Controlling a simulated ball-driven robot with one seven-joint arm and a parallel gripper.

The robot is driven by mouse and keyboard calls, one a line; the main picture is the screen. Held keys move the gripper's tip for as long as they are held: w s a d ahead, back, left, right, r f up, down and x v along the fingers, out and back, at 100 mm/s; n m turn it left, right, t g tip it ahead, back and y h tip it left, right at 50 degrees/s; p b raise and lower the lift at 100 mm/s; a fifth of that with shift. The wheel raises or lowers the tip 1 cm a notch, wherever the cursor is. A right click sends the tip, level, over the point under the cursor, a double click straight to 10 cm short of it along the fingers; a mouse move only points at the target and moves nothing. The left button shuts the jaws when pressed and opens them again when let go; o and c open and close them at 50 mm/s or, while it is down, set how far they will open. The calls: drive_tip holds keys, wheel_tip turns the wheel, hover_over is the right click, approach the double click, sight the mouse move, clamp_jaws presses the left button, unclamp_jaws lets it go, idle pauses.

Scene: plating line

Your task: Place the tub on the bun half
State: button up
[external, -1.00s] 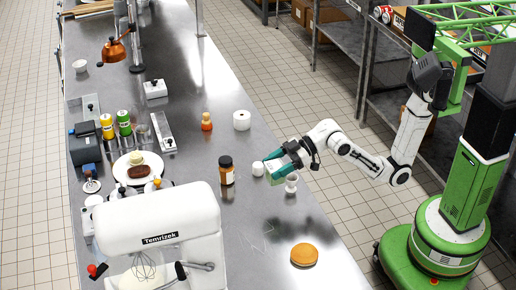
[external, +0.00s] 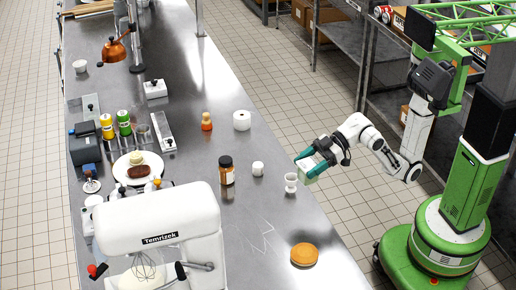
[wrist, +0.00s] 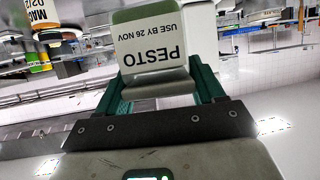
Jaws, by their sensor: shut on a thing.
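My gripper (external: 306,161) is shut on a small tub (external: 311,173) with a pale label and green edge. It holds the tub in the air by the right edge of the steel table. In the wrist view the tub (wrist: 152,52) sits between the teal fingers, and its label reads "PESTO, USE BY 26 NOV" upside down. The orange-brown bun half (external: 304,254) lies on the table near its front right. It is below the tub in the external picture and apart from it. I cannot make out the bun half in the wrist view.
A white egg-cup shape (external: 291,183) stands close left of the tub. A small white pot (external: 258,169) and a brown jar (external: 227,171) stand further left. A big white mixer (external: 158,230) fills the front left. The table around the bun half is clear.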

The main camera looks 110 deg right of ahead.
drive_tip(key=s+a+r+n+y+p, duration=0.1)
drive_tip(key=s+a+y, duration=0.1)
drive_tip(key=a, duration=0.5)
drive_tip(key=s+a+r+n+y+p, duration=0.1)
drive_tip(key=s+a+n, duration=0.15)
drive_tip(key=a, duration=0.45)
drive_tip(key=b, duration=0.7)
hover_over(305, 251)
drive_tip(key=shift+m+g, duration=0.3)
drive_tip(key=shift+m, duration=0.05)
drive_tip(key=shift+f, duration=6.35)
drive_tip(key=shift+f, duration=0.1)
drive_tip(key=o, duration=1.2)
drive_tip(key=shift+c, duration=0.2)
